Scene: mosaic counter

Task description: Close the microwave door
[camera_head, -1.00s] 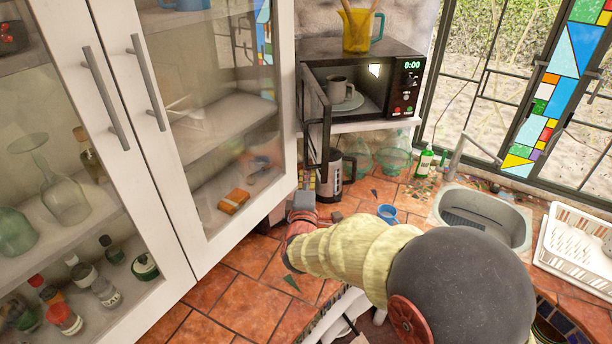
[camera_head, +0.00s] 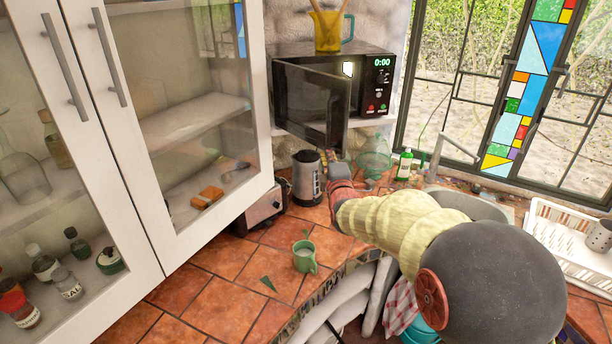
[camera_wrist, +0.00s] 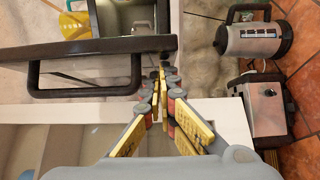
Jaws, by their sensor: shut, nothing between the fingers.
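The black microwave (camera_head: 368,112) stands on a shelf at the back, with a lit 0:00 display. Its dark door (camera_head: 305,98) is partly open, swung out to the front and covering most of the cavity. The door's edge and handle (camera_wrist: 85,92) cross the left of the wrist view. My gripper (camera_head: 336,160) is just below the door's free edge in the head view. In the wrist view my gripper (camera_wrist: 160,75) is shut and empty, its fingertips at the door's edge beside the handle. I cannot tell whether they touch it.
A kettle (camera_head: 306,178) and a toaster (camera_head: 262,210) stand on the tiled counter below the microwave. A green mug (camera_head: 304,258) stands nearer. A yellow pitcher (camera_head: 327,30) sits on the microwave. Glass-fronted cabinets (camera_head: 150,240) line the left; a white dish rack (camera_head: 560,240) is at right.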

